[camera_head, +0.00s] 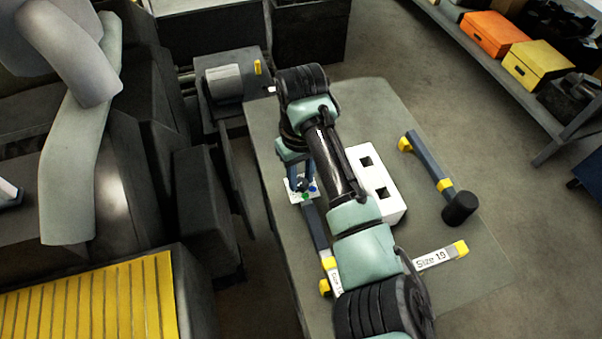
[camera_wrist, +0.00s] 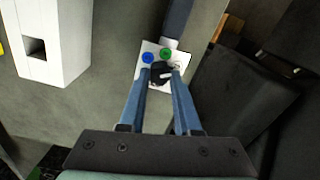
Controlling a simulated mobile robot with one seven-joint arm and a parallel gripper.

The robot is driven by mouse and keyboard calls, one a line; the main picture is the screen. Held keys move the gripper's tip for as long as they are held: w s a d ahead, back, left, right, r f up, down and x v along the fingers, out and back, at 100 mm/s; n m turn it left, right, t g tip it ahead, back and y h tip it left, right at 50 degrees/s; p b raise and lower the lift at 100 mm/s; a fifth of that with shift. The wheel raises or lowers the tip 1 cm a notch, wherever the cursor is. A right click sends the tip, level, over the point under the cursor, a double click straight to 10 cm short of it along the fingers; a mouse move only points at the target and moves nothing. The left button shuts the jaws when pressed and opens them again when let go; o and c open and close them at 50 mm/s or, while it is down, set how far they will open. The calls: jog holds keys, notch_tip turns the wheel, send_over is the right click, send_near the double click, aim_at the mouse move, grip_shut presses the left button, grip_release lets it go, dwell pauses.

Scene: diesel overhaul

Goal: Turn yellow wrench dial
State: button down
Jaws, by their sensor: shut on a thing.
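A wrench (camera_head: 316,228) with a dark blue-grey shaft and yellow parts lies on the table under my arm. At its far end is a white plate (camera_head: 294,193), which also shows in the wrist view (camera_wrist: 145,72). The plate bears a blue dot (camera_wrist: 148,58) and a green dot (camera_wrist: 166,54); no yellow dot shows. A small black dial knob (camera_wrist: 160,73) stands on the plate. My gripper (camera_head: 304,185) points down over the plate. In the wrist view its fingers (camera_wrist: 161,79) are shut on the knob from both sides and partly hide it and the plate.
A white block with square holes (camera_head: 388,204) stands beside my arm. A second wrench (camera_head: 428,160) with a black socket (camera_head: 460,208) lies to the right, near a "Size 19" label (camera_head: 432,259). Dark machinery stands left of the table (camera_head: 385,105). Boxes (camera_head: 538,62) fill a shelf behind.

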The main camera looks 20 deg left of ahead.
aim_at(300, 180)
jog(key=c, duration=0.6)
grip_release()
notch_tip(300, 180, up, 13)
jog(key=p, duration=0.2)
jog(key=shift+a, duration=0.1)
